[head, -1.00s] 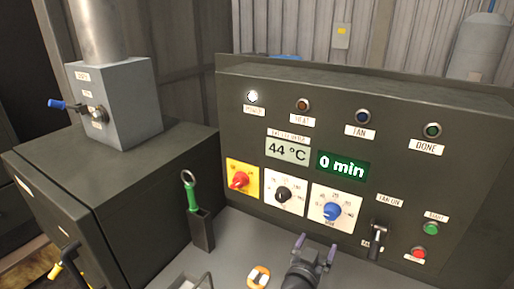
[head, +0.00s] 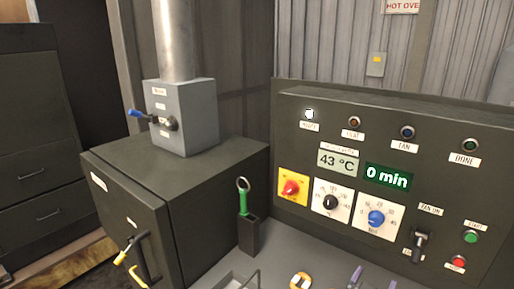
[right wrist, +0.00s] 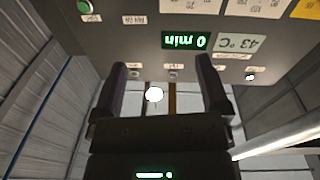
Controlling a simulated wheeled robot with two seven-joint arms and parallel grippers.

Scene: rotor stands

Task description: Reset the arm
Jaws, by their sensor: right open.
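My right gripper (head: 373,280) shows only by its fingertips at the bottom edge of the head view, in front of the control panel (head: 340,108). In the right wrist view the gripper (right wrist: 162,75) has its two dark fingers apart, with nothing between them. The panel appears upside down beyond the fingers there. The rest of my right arm is hidden below the head view. My left gripper is not in view.
The panel has a red knob (head: 290,188), a blue knob (head: 376,218) and a black lever (head: 420,244). A green-handled tool (head: 243,200) stands in a holder (head: 248,235). A dark cabinet (head: 125,205) with a yellow-ended handle (head: 138,277) is at left. An orange-and-white item (head: 301,281) lies on the bench.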

